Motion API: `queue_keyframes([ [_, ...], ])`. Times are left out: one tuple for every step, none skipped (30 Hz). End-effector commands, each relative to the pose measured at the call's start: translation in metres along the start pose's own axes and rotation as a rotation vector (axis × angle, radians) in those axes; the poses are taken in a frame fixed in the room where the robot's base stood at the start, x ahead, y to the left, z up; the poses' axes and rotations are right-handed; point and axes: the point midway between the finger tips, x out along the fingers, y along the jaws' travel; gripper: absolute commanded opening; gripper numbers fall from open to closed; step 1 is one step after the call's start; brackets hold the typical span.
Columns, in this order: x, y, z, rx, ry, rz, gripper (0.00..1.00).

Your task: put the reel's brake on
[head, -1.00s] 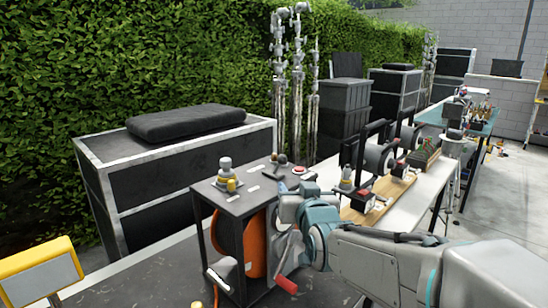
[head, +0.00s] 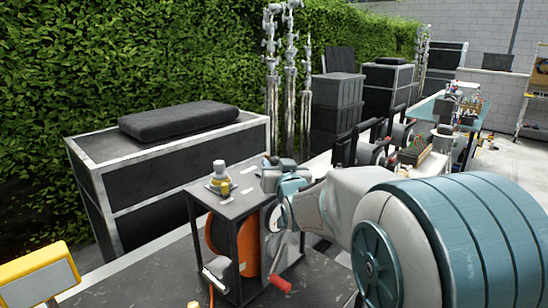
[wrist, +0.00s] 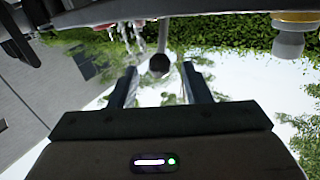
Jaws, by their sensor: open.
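The orange reel (head: 223,246) stands in a dark frame with a flat top (head: 236,197). A crank with a red handle (head: 281,285) hangs at its right side. My gripper (wrist: 160,76) is open, its two dark fingers apart and empty. In the wrist view a dark round knob on a stalk (wrist: 159,64) lies in line with the gap between the fingertips. I cannot tell whether it is the brake's knob, or how far it is between the fingers. In the head view my gripper is at the frame top's right side, and my wrist hides that corner.
A yellow-and-grey fitting (head: 219,180) stands on the frame's top. A large black case (head: 170,165) with a dark cushion (head: 178,119) stands behind left. Chrome stands (head: 290,80) rise at the back. A yellow-edged box (head: 38,275) is at the lower left.

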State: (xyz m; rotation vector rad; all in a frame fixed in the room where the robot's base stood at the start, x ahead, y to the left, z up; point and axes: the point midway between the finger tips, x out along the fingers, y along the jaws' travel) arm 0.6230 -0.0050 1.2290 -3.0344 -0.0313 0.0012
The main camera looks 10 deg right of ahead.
Motion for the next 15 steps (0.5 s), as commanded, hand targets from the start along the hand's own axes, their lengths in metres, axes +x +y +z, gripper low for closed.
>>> queue_keyframes([
  [0.007, 0.0, -0.001, -0.002, -0.002, 0.0, 0.43],
  [0.011, -0.001, -0.001, -0.002, -0.002, 0.0, 0.43],
  [0.015, 0.0, -0.001, -0.002, -0.002, 0.0, 0.43],
  [0.019, 0.0, -0.001, -0.002, -0.002, 0.0, 0.43],
  [0.021, 0.0, -0.001, -0.001, -0.001, 0.0, 0.43],
  [0.025, 0.0, -0.001, 0.0, -0.001, 0.001, 0.43],
  [0.027, 0.0, -0.001, 0.0, -0.001, 0.001, 0.43],
  [0.029, 0.0, 0.0, 0.0, -0.002, 0.001, 0.43],
  [0.031, 0.0, 0.0, 0.0, -0.001, 0.001, 0.43],
  [0.032, 0.0, 0.0, 0.0, -0.001, 0.001, 0.43],
  [0.033, 0.0, 0.0, 0.0, 0.0, 0.001, 0.43],
  [0.034, 0.0, 0.0, 0.0, 0.0, 0.001, 0.43],
  [0.034, 0.0, 0.0, 0.0, 0.0, 0.001, 0.43],
  [0.034, 0.0, 0.0, 0.0, 0.0, 0.001, 0.43],
  [0.034, 0.0, 0.0, 0.0, 0.0, 0.001, 0.43],
])
